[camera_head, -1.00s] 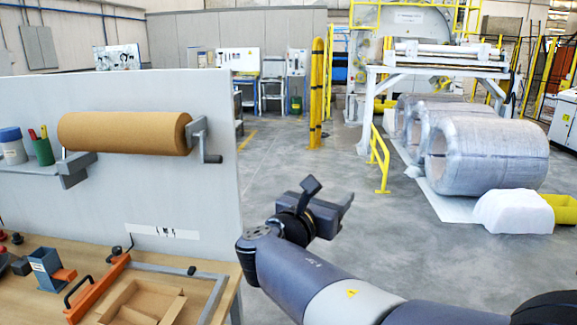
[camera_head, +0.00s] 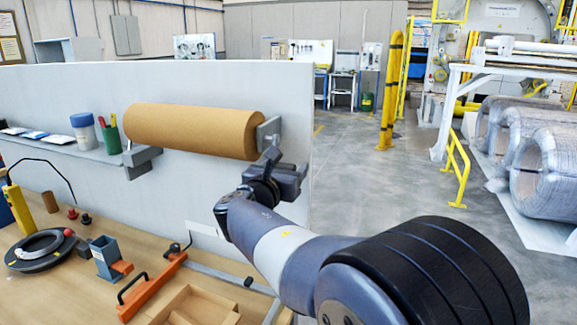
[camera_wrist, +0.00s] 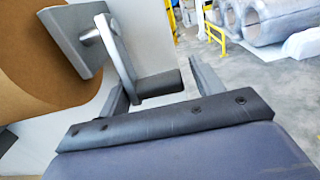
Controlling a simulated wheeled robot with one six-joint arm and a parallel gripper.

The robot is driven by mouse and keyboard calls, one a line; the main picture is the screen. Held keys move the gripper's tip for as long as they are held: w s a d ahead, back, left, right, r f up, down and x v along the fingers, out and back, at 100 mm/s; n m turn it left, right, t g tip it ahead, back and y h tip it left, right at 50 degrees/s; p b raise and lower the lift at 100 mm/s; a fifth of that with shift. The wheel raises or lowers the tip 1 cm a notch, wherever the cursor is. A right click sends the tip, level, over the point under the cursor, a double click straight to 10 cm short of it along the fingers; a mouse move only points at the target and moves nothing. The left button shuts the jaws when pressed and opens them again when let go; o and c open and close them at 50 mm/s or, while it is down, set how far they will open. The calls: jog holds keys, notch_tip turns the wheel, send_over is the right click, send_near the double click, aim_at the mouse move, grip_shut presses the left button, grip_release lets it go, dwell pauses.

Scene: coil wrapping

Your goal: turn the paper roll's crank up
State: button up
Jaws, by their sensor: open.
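The brown paper roll (camera_head: 190,129) lies level on brackets along the grey panel. In the head view my gripper (camera_head: 284,174) is at the roll's right end, just below the right bracket (camera_head: 268,136), and largely hides the crank. In the wrist view the roll (camera_wrist: 40,65) is at the left. The crank arm (camera_wrist: 118,58) runs from its pivot down to a dark handle (camera_wrist: 159,84). My gripper (camera_wrist: 162,80) is open, with one finger on each side of the handle. I cannot tell whether either finger touches it.
A shelf with cups (camera_head: 84,131) is left of the roll. The wooden bench (camera_head: 60,285) below holds an orange-handled tool (camera_head: 150,288), a dark ring (camera_head: 40,250) and a cardboard piece (camera_head: 195,305). Open floor lies right of the panel (camera_head: 300,90).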

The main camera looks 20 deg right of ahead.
jog(key=shift+x, duration=0.85)
jog(key=shift+c, duration=0.3)
jog(key=shift+f, duration=0.15)
jog(key=c, duration=1.1)
jog(key=shift+w+f+b, duration=0.1)
jog(key=shift+f+b, duration=0.05)
jog(key=shift+b, duration=0.35)
